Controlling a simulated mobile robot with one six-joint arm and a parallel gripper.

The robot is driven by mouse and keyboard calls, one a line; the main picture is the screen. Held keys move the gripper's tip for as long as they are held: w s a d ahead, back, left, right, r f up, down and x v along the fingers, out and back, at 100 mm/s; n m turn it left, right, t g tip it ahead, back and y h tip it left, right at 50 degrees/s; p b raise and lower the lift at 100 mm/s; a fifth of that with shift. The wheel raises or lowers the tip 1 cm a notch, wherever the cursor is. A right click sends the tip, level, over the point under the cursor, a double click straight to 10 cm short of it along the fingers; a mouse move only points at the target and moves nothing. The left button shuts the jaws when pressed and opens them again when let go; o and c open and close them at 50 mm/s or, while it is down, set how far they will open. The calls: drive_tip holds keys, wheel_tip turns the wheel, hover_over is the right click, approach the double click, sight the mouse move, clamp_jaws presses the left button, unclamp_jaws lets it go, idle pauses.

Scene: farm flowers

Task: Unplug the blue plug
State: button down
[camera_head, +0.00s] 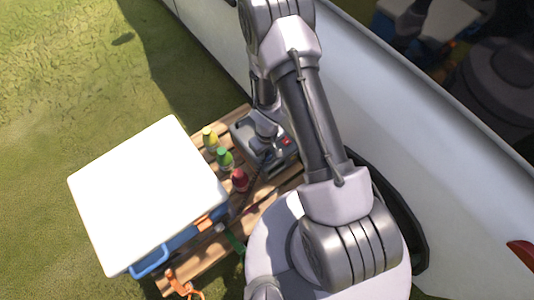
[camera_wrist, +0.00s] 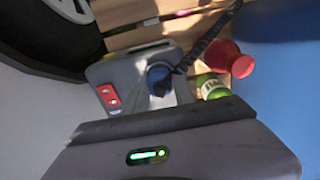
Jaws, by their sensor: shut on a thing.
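The blue plug (camera_wrist: 158,78) shows in the wrist view over the grey power box (camera_wrist: 128,66), with a dark coiled cable running from it to the upper right. My gripper (camera_wrist: 160,88) is shut on the plug, its grey fingers partly covering it. Whether the plug's pins are inside a socket is hidden. In the head view my gripper (camera_head: 264,130) is over the grey box (camera_head: 246,128) on the wooden pallet table. The plug cannot be made out there.
The box has a red switch (camera_wrist: 108,96). A red bottle (camera_head: 240,180), a green bottle (camera_head: 225,159) and a yellow bottle (camera_head: 210,138) stand close beside it. A blue cooler with a white lid (camera_head: 145,190) is at left. A white vehicle (camera_head: 375,90) borders the right.

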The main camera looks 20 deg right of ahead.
drive_tip(key=shift+r, duration=0.15)
drive_tip(key=shift+r+p, duration=2.9)
drive_tip(key=shift+p, duration=0.1)
